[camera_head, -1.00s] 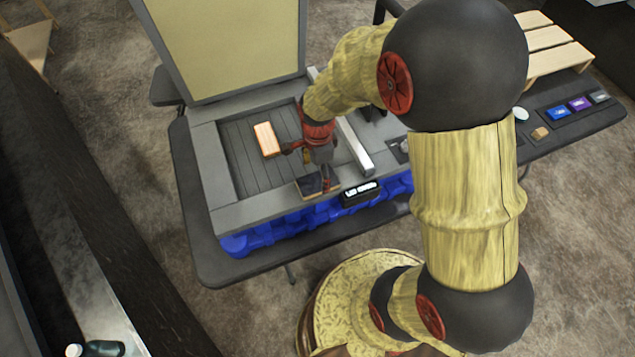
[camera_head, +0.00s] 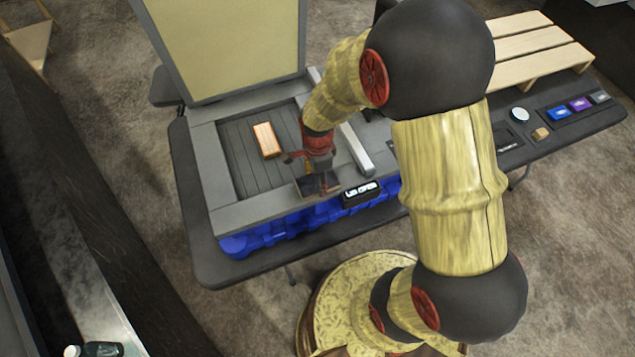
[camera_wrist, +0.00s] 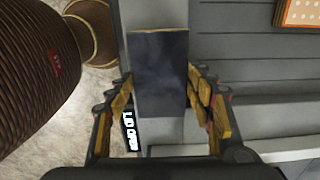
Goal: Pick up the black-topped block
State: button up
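The black-topped block (camera_head: 308,188) sits at the near edge of the grey console tray, partly hidden by my gripper (camera_head: 320,174). In the wrist view its dark, flat rectangular top (camera_wrist: 158,65) is upright in the picture and near the middle. My gripper (camera_wrist: 160,88) is open above it, with one finger on the left and one on the right of the block's near part. A gap shows on the right; contact on the left cannot be told.
A block with an orange-and-white top (camera_head: 266,140) lies inside the recessed tray (camera_head: 236,160). A black label plate (camera_head: 361,193) stands close to the right of the dark block. A raised lid panel (camera_head: 230,45) stands behind. A wooden slatted rack (camera_head: 530,50) is at the right.

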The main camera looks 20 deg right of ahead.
jog(key=c, duration=1)
